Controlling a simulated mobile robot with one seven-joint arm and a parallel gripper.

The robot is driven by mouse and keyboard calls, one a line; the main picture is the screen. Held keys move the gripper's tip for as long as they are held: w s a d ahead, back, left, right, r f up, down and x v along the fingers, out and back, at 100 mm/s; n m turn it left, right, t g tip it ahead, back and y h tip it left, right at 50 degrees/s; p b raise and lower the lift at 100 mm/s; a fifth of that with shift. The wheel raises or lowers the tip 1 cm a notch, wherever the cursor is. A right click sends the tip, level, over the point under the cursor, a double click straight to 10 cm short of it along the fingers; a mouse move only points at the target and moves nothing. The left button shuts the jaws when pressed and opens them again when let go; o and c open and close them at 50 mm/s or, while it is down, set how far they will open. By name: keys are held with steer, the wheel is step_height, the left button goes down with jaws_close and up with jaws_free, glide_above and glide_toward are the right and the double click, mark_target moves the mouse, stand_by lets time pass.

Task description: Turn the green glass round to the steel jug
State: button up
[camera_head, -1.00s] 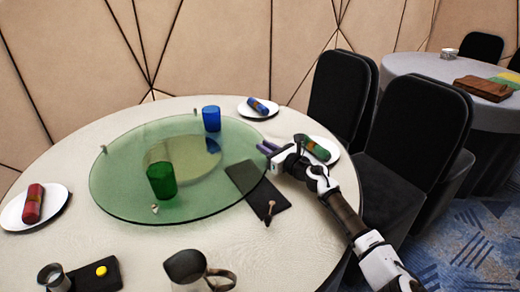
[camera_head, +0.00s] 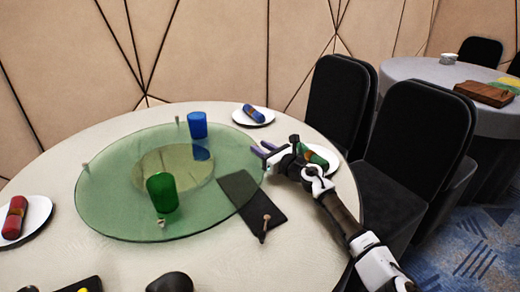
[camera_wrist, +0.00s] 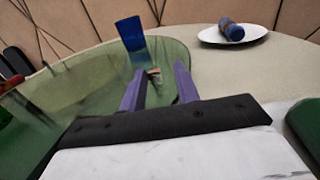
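The green glass (camera_head: 161,192) stands upright on the front part of a round green glass turntable (camera_head: 110,215). A blue glass (camera_head: 197,125) stands at its back and also shows in the wrist view (camera_wrist: 131,35). The dark top of what looks like the steel jug (camera_head: 170,283) shows at the bottom edge of the head view; the rest is cut off. My gripper (camera_head: 264,149) is at the turntable's right rim, its purple fingers apart. In the wrist view, a small peg (camera_wrist: 154,73) on the rim shows between the fingertips (camera_wrist: 158,78); I cannot tell whether they touch it.
Small pegs (camera_head: 160,223) stand around the turntable rim. Plates with rolled napkins lie left (camera_head: 38,216), back (camera_head: 265,122) and beside my gripper. Black chairs (camera_head: 415,130) stand to the right.

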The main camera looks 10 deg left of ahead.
steer(key=shift+o, duration=0.6)
steer(key=shift+s+a, duration=0.1)
steer(key=b+v, duration=0.2)
steer(key=v, duration=1.2)
steer(key=shift+c, duration=0.5)
